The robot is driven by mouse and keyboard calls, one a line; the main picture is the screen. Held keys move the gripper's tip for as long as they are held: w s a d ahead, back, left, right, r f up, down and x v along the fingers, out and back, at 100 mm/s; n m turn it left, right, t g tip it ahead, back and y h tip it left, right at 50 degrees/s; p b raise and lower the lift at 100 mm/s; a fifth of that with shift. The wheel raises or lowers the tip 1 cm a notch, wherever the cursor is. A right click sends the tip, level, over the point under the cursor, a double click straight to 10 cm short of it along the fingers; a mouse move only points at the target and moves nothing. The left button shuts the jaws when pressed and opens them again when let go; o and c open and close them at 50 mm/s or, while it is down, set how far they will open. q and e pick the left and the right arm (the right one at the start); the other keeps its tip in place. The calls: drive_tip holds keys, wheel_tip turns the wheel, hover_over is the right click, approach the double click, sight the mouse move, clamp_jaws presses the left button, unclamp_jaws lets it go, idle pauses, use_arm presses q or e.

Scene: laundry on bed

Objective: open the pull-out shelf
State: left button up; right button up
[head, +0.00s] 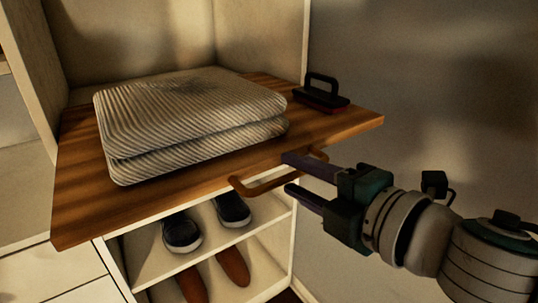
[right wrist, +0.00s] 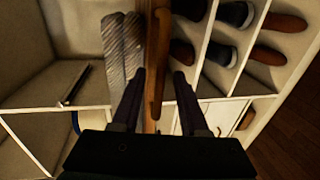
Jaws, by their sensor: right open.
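The pull-out shelf (head: 80,205) is a brown wooden board that stands out well past the front of the cream cabinet in the head view. A curved wooden handle (head: 252,186) is on its front edge. My right gripper (head: 287,173) is open at the handle, one finger above the bar and one below. In the right wrist view the handle (right wrist: 156,85) lies between the two spread fingers, with no clear contact. The fingers hide part of the handle in the head view. My left gripper is not in view.
Folded striped cloth (head: 190,110) lies stacked on the shelf. A black-handled brush-like object (head: 322,92) stands at its right rear. Shoes (head: 182,232) sit on white racks below. The grey wall (head: 430,90) is to the right; open space shows before the shelf.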

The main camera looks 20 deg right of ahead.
drive_tip(key=v, duration=0.8)
drive_tip(key=shift+s, duration=0.2)
drive_tip(key=s+d+r+m+g+h+p, duration=0.3)
drive_tip(key=d+r+m+h+p, duration=0.35)
drive_tip(key=m+p, duration=0.4)
drive_tip(key=s+a+r+m+g+y+p, duration=0.1)
drive_tip(key=s+a+m+g+p, duration=0.15)
drive_tip(key=s+m+g, duration=0.35)
drive_tip(key=s+a+r+m+g+y+p, duration=0.1)
drive_tip(key=s+a+r+m+g+p, duration=0.2)
drive_tip(key=s, duration=0.5)
wheel_tip(320, 180, up, 35)
drive_tip(key=d+t+p, duration=0.1)
drive_tip(key=p, duration=3.5)
drive_tip(key=shift+d+h+p, duration=0.2)
drive_tip(key=shift+h+p, duration=0.15)
